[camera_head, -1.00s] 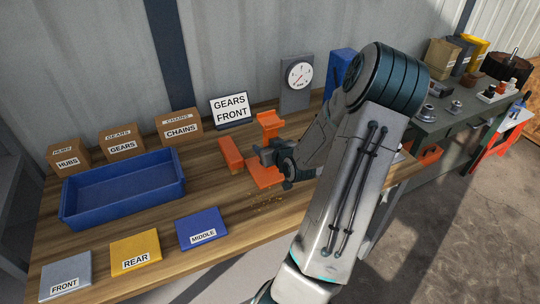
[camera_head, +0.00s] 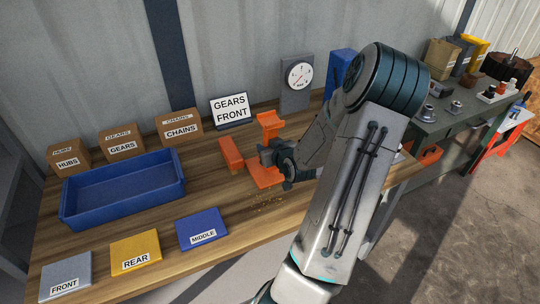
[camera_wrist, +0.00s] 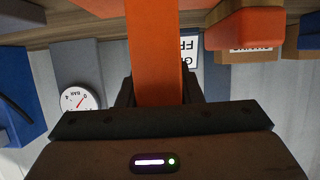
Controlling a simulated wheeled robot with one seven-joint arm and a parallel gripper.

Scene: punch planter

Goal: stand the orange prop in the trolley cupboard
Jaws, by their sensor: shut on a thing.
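The orange prop stands upright on the wooden bench, with a cradle-like top (camera_head: 270,120) and a flat base plate (camera_head: 264,173). My gripper (camera_head: 268,153) is at the post between them and is shut on it, hiding much of the post in the head view. In the wrist view the orange post (camera_wrist: 154,45) runs up from between the jaws. A grey-green trolley (camera_head: 445,125) stands at the right, partly hidden by my arm. An orange part (camera_head: 427,156) shows low on its side; I cannot tell whether it belongs to the cupboard.
A sign (camera_head: 231,110) and a gauge (camera_head: 298,78) stand behind. A blue tray (camera_head: 122,190) and labelled boxes are at left. Small parts crowd the trolley top. The floor at right is clear.

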